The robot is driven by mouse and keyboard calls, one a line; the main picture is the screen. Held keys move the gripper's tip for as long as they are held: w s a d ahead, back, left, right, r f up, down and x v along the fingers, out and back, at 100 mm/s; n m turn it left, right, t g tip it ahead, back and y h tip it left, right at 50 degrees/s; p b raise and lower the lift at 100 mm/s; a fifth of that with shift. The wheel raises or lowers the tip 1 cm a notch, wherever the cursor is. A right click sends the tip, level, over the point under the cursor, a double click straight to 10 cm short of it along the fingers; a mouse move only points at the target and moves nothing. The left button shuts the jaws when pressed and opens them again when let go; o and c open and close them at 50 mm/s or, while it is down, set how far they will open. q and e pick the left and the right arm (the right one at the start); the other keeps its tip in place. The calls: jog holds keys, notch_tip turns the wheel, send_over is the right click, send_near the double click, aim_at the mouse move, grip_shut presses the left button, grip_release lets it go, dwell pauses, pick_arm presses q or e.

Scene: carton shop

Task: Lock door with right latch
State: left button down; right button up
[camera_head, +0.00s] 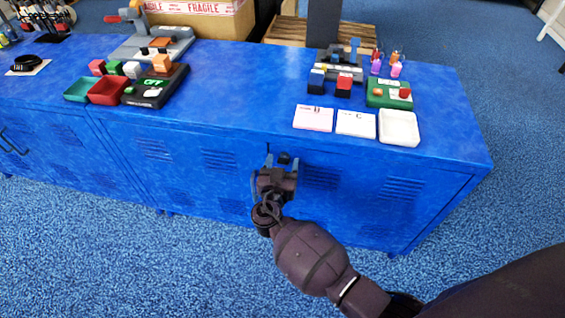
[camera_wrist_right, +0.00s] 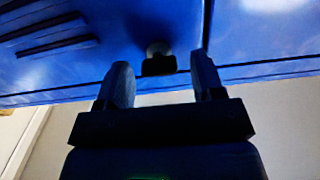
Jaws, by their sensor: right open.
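The blue cabinet's door (camera_head: 335,205) has louvre slots and looks closed in the head view. The right latch is a small dark knob (camera_head: 285,158) near the top edge of the door front. It also shows in the wrist view as a dark block with a round stem (camera_wrist_right: 158,64). My right gripper (camera_head: 274,174) is open in front of the door, just below the latch. In the wrist view its two fingers (camera_wrist_right: 161,78) stand to either side of the latch, apart from each other. I cannot tell whether they touch it. My left gripper is not in view.
The blue cabinet top (camera_head: 245,95) carries several items. A red bin (camera_head: 108,91) stands to the left. Blue carpet (camera_head: 150,260) in front is clear.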

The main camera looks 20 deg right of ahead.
jog(key=shift+w+d, duration=0.1)
jog(key=shift+w, duration=0.05)
jog(key=c, duration=0.9)
jog(key=shift+n, duration=0.3)
jog(key=shift+c, duration=0.2)
jog(key=shift+f+n+b, duration=0.15)
jog(key=shift+n+b, duration=0.15)
jog(key=shift+n, duration=1)
jog(key=n+b, duration=0.1)
jog(key=n, duration=0.1)
jog(key=shift+n, duration=0.4)
jog(key=n, duration=0.3)
jog(key=shift+w+n, duration=0.1)
jog(key=shift+n, duration=0.2)
jog(key=n, duration=0.3)
jog(key=shift+n, duration=0.3)
jog(key=shift+n+p, duration=0.35)
jog(key=shift+n, duration=1.45)
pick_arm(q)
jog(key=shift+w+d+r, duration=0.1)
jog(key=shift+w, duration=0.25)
pick_arm(e)
jog(key=shift+n, duration=0.5)
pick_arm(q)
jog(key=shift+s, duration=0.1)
